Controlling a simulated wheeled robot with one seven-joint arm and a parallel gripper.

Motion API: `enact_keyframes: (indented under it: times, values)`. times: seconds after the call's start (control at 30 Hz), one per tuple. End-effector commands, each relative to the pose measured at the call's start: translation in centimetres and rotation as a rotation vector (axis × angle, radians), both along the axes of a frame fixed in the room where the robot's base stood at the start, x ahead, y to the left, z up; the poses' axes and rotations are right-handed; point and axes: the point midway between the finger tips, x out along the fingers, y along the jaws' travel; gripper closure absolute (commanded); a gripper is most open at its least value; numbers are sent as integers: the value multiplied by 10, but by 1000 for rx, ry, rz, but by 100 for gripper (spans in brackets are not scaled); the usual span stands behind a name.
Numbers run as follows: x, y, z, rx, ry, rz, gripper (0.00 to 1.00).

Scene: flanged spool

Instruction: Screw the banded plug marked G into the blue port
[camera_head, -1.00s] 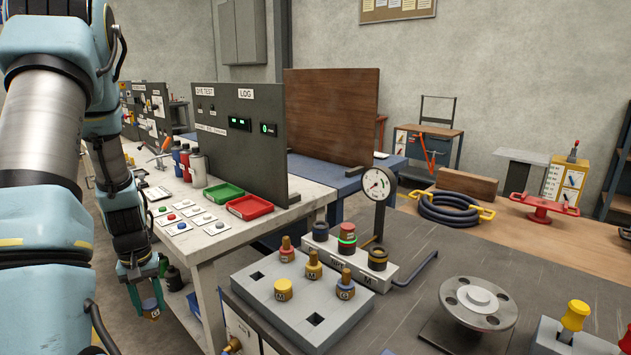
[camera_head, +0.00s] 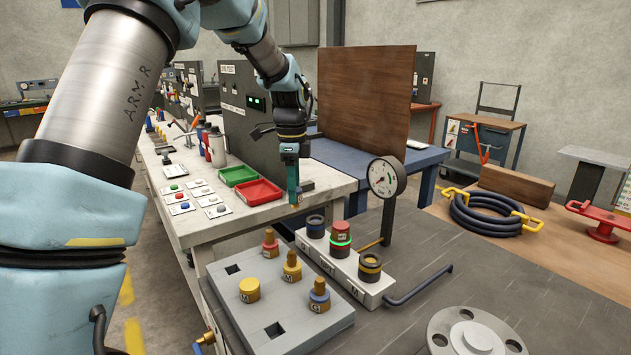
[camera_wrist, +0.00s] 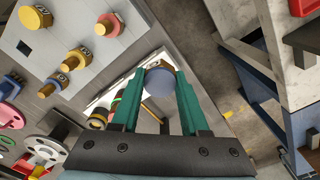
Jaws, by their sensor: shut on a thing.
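My gripper (camera_head: 293,186) is shut on a plug (camera_head: 296,203), at the far left end of the port block. The wrist view shows this plug (camera_wrist: 160,82) between the green fingertips, with a blue-grey round face and a brass-coloured part; its letter cannot be read. The port block (camera_head: 378,293) carries a dark blue-rimmed port (camera_head: 315,226), a red port (camera_head: 341,235) with a green ring, and a yellow-banded port (camera_head: 370,267). The held plug is apart from the blue port, to its upper left in the head view.
A grey plate (camera_head: 235,311) holds a red-banded plug (camera_head: 270,244), a yellow-banded plug (camera_head: 291,267), a blue-banded plug (camera_head: 319,296) and a short yellow piece (camera_head: 249,290). A gauge (camera_head: 386,178) rises behind the ports. A bent dark handle (camera_head: 420,286) and a flanged spool (camera_head: 474,335) lie right.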

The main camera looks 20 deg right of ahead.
Motion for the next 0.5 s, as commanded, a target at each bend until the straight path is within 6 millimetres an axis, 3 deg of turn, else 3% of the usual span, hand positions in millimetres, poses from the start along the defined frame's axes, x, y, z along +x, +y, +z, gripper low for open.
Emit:
enact_keyframes:
  times: [0.1, 0.2, 0.5]
  values:
    - [-17, -29, 19, 2, -10, -184, 100]
    - [-25, -40, 28, 7, -13, -271, 100]
    - [-29, -44, 19, 9, -13, -311, 100]
